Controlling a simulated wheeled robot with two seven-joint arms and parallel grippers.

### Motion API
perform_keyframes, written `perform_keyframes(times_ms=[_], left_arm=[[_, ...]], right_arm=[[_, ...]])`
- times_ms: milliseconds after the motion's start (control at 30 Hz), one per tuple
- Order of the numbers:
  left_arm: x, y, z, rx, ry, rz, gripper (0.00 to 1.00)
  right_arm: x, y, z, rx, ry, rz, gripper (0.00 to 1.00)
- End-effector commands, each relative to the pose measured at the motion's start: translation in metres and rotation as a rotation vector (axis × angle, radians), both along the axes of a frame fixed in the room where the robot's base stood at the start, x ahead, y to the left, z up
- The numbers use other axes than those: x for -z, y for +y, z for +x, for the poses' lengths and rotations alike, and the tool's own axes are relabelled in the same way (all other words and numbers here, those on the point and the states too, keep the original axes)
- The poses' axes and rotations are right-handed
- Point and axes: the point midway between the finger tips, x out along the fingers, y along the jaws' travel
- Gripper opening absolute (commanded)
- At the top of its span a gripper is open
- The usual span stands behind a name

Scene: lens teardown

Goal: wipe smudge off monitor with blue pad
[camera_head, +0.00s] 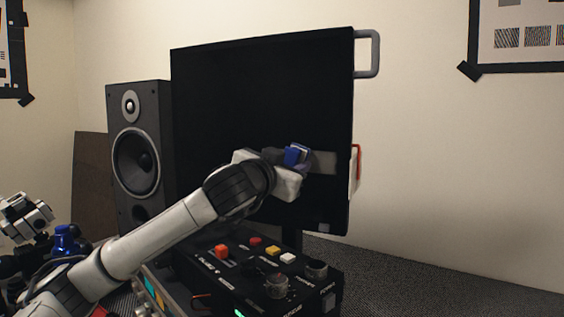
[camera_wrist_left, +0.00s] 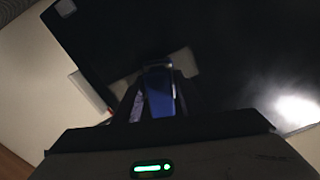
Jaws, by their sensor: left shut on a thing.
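The black monitor (camera_head: 255,100) stands upright behind the control box, its dark screen facing me. A grey smudge (camera_head: 323,162) shows on the lower right of the screen; it also shows in the left wrist view (camera_wrist_left: 181,63). My left gripper (camera_head: 297,160) is shut on the blue pad (camera_head: 293,154) and holds it at the screen, at the left end of the visible smudge. The pad also shows between the fingers in the left wrist view (camera_wrist_left: 159,92). Whether the pad touches the screen I cannot tell. The gripper and pad hide part of the smudge's surroundings.
A black speaker (camera_head: 140,150) stands left of the monitor. A control box (camera_head: 255,270) with coloured buttons and knobs sits below my left arm. A grey handle (camera_head: 375,53) and a red-edged white piece (camera_head: 355,170) stick out at the monitor's right edge. The right side is free.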

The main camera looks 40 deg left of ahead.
Motion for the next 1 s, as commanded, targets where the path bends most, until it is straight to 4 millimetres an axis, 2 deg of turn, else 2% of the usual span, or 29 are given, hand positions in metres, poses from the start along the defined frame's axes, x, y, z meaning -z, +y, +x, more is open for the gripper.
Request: perform_keyframes(times_ms=[33, 100, 367, 633, 1000], left_arm=[[0.003, -0.005, 0.002, 0.002, -0.004, -0.002, 0.15], [0.003, -0.009, 0.003, 0.002, -0.003, -0.001, 0.15], [0.003, -0.018, 0.007, 0.002, -0.002, -0.001, 0.15], [0.004, -0.041, 0.013, 0.003, -0.003, -0.001, 0.15], [0.004, -0.057, 0.018, 0.003, 0.000, -0.001, 0.15]], right_arm=[[0.008, 0.000, 0.000, 0.000, 0.000, 0.000, 0.45], [0.012, 0.000, -0.001, 0.000, 0.003, -0.001, 0.45], [0.020, -0.001, -0.001, -0.002, 0.004, -0.005, 0.45], [0.043, -0.002, -0.001, -0.005, 0.004, -0.007, 0.45], [0.055, -0.002, -0.001, -0.005, 0.003, -0.007, 0.45]])
